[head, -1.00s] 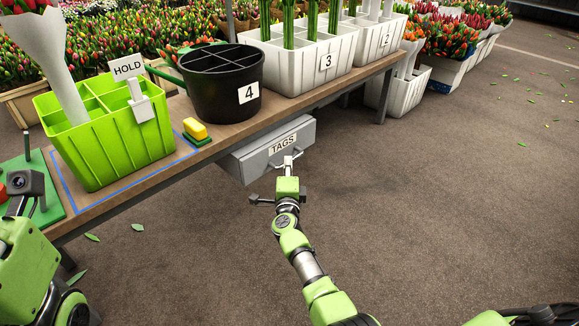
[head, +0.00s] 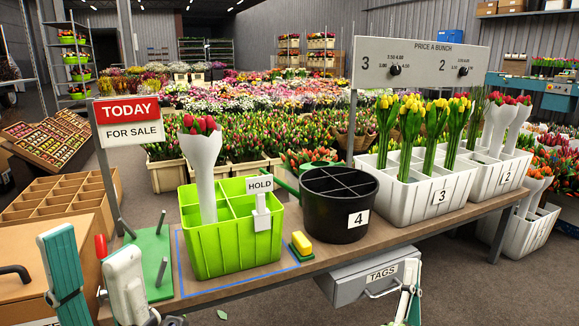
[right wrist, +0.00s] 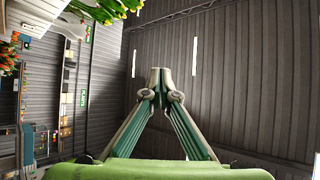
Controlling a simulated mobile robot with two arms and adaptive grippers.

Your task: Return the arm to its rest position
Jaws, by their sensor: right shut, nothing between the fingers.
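My right gripper (head: 411,274) stands upright beside the front of the grey TAGS drawer (head: 350,280), under the table edge. In the right wrist view its fingers (right wrist: 160,78) meet at the tips with nothing between them, against the wall and ceiling. It looks apart from the drawer handle (head: 384,289), though the gap is hard to judge. My left gripper (head: 92,240) is at the lower left with its teal-padded fingers spread, in front of the table's left end. I see nothing held in it.
On the table (head: 225,287) stand a lime HOLD crate (head: 215,250) with a wrapped red bunch, a yellow sponge (head: 302,242), a black bucket (head: 335,220) marked 4 and white crates (head: 410,205) with tulips. A green board (head: 150,255) with posts is near my left gripper.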

